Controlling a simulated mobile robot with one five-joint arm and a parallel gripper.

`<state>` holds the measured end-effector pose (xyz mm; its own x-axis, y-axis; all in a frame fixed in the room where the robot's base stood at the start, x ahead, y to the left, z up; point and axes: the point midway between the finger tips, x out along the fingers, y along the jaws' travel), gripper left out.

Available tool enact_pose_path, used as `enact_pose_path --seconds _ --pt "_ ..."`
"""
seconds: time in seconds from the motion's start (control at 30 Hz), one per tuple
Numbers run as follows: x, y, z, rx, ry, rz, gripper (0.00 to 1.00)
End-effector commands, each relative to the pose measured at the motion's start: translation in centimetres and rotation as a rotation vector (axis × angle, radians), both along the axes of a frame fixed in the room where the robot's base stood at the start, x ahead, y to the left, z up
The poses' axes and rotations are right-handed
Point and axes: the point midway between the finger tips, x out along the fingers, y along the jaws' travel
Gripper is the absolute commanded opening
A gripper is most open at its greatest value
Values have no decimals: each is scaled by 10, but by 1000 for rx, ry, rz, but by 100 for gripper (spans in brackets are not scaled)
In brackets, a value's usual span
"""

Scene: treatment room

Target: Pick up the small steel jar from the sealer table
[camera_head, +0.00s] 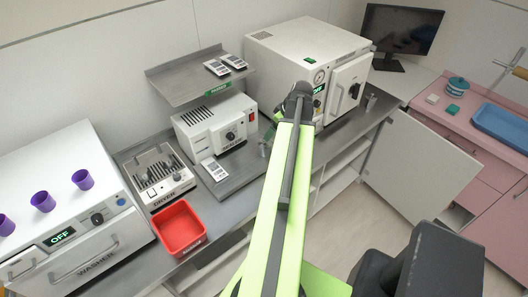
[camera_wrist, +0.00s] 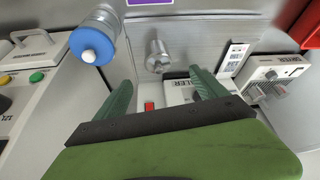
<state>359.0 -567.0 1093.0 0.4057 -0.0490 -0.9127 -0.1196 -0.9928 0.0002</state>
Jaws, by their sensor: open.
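A small steel jar (camera_wrist: 158,56) stands on the grey metal table top (camera_wrist: 190,35) in the wrist view. It appears beyond the fingertips, between their lines, and apart from both. My gripper (camera_wrist: 163,78) is open, with its two green fingers spread and nothing between them. In the camera_head view a small steel thing (camera_head: 264,148), likely the same jar, shows just left of my arm, in front of the white sealer (camera_head: 222,125). My arm hides most of the gripper in that view.
The dryer (camera_head: 158,177), red bin (camera_head: 179,229) and washer (camera_head: 65,205) stand left.

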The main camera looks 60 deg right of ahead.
Motion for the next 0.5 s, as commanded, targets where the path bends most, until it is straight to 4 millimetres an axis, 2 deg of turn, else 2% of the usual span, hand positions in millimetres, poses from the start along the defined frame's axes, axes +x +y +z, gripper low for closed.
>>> enact_pose_path --seconds 0.03,0.3,0.4,0.5 --pt "5 -2 -23 0 0 1 82" --pt "29 -6 -79 0 0 -1 82" --pt "35 -6 -87 0 0 -1 82" --pt "37 -6 -86 1 0 -2 82"
